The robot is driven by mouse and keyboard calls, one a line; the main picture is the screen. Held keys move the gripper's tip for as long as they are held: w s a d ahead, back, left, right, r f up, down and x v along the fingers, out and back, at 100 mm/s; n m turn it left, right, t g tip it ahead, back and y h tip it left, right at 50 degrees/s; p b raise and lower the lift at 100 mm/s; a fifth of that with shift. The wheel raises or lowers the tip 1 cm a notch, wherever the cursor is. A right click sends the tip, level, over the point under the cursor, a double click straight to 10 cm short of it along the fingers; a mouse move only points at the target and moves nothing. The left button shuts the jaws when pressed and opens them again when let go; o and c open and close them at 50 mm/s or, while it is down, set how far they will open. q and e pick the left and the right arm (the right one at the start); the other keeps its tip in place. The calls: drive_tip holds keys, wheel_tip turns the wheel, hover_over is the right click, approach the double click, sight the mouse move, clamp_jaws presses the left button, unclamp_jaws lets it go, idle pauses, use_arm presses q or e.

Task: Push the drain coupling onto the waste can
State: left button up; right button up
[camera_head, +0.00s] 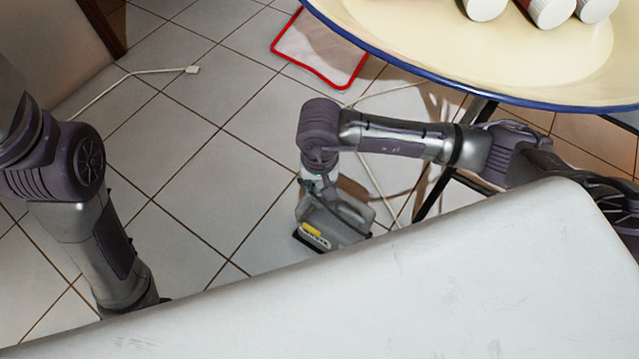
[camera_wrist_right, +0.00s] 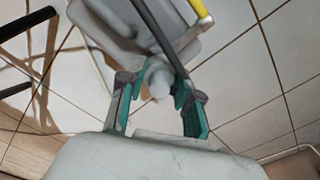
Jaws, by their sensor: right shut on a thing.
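The waste can (camera_head: 345,222) is a grey box with a yellow label, standing on the tiled floor beyond the white padded surface. It also shows at the top of the right wrist view (camera_wrist_right: 108,18). My right gripper (camera_head: 318,187) points down at the can's top. In the right wrist view its teal-padded fingers (camera_wrist_right: 157,92) are shut around a pale grey round piece, seemingly the drain coupling (camera_wrist_right: 158,79). A dark hose or bar (camera_wrist_right: 152,28) runs close by it. I cannot tell whether the coupling is seated on the can. My left gripper is hidden behind the white surface.
The white padded surface (camera_head: 400,290) fills the front. A round cream table (camera_head: 430,40) with white-capped containers (camera_head: 550,12) stands at the upper right. A red-edged cloth (camera_head: 320,50) and a white cable (camera_head: 130,75) lie on the floor. Tiles left of the can are clear.

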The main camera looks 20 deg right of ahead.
sight(320, 185)
drive_tip(key=shift+f, duration=0.3)
drive_tip(key=o, duration=1.1)
drive_tip(key=shift+r, duration=0.1)
wheel_tip(320, 185, up, 12)
drive_tip(key=shift+f, duration=0.1)
